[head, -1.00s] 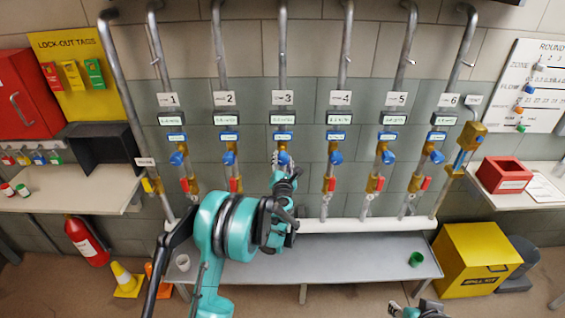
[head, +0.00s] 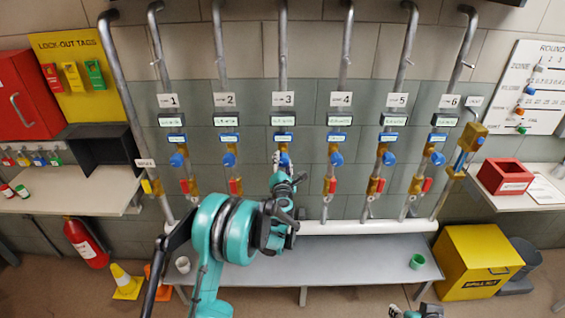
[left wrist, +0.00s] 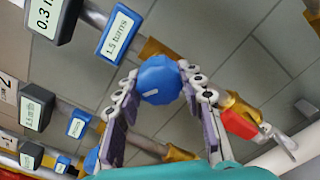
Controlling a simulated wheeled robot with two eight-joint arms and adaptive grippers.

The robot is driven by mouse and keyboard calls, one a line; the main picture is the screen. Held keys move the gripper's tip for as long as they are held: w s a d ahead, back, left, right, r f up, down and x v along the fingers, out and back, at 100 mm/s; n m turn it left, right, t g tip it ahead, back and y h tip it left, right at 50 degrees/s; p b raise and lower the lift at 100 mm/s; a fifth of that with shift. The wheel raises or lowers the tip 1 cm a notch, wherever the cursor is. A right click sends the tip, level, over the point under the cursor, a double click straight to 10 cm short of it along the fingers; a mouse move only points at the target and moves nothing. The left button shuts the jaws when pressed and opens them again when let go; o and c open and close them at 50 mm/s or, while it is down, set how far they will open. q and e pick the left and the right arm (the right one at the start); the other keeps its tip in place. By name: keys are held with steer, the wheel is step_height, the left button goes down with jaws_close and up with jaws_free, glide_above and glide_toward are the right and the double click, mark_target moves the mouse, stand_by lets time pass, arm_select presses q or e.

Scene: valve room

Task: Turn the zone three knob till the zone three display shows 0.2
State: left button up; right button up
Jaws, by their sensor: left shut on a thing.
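The zone three knob (left wrist: 158,80) is a blue round knob on the third pipe. In the left wrist view it sits between the two fingers of my left gripper (left wrist: 160,88), which is shut on it. In the head view my left gripper (head: 283,165) is at the knob, mostly covering it. The zone three display (head: 283,121) is above the knob, too small to read there. In the left wrist view its near end (left wrist: 45,14) reads 0.3, with the unit cut off. A blue-framed label (left wrist: 118,38) reads 1.5 turns. My right gripper (head: 418,311) is only partly in view at the bottom.
Other zone pipes with blue knobs and red-handled valves stand on both sides, including zone two's knob (head: 229,159) and zone four's knob (head: 336,158). A yellow spill bin (head: 475,265) stands at right.

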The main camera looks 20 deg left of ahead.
arm_select(q)
steer(key=o, duration=1.2)
steer(key=v, duration=1.2)
